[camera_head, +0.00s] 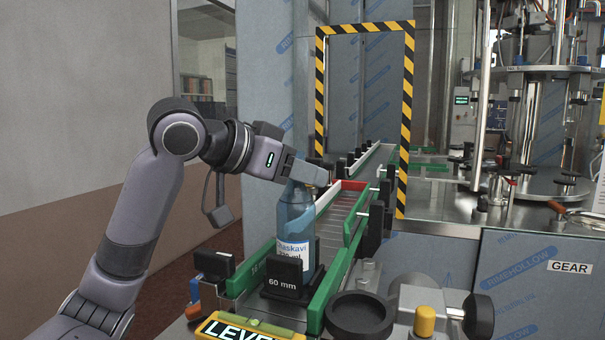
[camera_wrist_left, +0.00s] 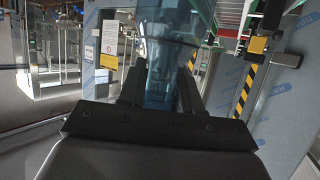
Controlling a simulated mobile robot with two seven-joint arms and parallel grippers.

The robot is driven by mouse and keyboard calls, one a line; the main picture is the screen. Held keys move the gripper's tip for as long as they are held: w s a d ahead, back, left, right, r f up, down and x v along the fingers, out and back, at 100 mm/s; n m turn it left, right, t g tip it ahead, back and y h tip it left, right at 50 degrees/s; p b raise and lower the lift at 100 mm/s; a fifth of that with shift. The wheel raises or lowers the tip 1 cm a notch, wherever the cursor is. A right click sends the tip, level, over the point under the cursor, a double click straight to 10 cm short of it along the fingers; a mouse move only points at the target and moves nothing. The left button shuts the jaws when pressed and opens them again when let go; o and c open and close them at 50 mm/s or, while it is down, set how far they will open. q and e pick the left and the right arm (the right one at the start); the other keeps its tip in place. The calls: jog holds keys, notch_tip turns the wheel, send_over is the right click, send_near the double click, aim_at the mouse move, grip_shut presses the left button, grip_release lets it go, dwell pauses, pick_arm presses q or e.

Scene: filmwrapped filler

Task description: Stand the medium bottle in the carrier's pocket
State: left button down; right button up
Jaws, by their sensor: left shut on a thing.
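The medium bottle (camera_head: 295,224) is translucent blue with a white label. It stands upright at the near end of the conveyor, its lower part behind the black carrier (camera_head: 283,275) marked "60 mm". Its base is hidden, so I cannot tell how deep it sits in the pocket. My left gripper (camera_head: 308,178) is shut on the bottle's upper part, coming in from the left. In the left wrist view the blue bottle (camera_wrist_left: 163,65) shows between the two dark fingers (camera_wrist_left: 160,95). My right gripper is not in view.
The conveyor (camera_head: 345,208) has green side rails and runs back through a yellow-black striped frame (camera_head: 405,120). A black round cup (camera_head: 359,314) and a yellow-capped knob (camera_head: 424,320) stand at the near right. A yellow level (camera_head: 250,330) lies in front of the carrier.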

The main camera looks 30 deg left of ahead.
pick_arm(q)
jog(key=shift+f, duration=0.1)
jog(key=c, duration=0.8)
grip_release()
jog(key=shift+r, duration=0.2)
jog(key=v, duration=1.2)
jog(key=shift+w, duration=0.1)
